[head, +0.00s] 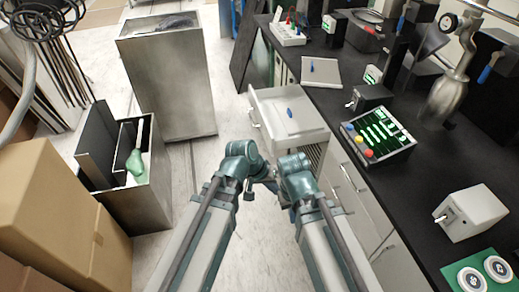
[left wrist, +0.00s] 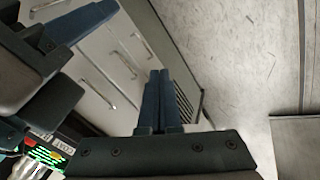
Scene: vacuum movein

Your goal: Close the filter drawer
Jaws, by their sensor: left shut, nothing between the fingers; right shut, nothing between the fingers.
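A pale drawer (head: 263,104) stands pulled out from the cabinet under the black counter, its front and handle facing left. A small blue item (head: 289,112) shows on its light inner surface. My left gripper (head: 249,191) and my right gripper (head: 272,186) are close together just below the drawer in the head view, apart from its front as far as I can tell. In the left wrist view, the left gripper's dark blue fingers (left wrist: 160,75) are together with nothing between them, over the cabinet fronts. The right gripper's fingertips are partly hidden by my arms.
Cabinet fronts with bar handles (left wrist: 98,78) run below the black counter (head: 440,150). A button panel (head: 378,137) and a white box (head: 470,212) stand on the counter. A metal bin (head: 175,85), an open box (head: 148,195) and cartons (head: 60,215) stand left. Floor between is clear.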

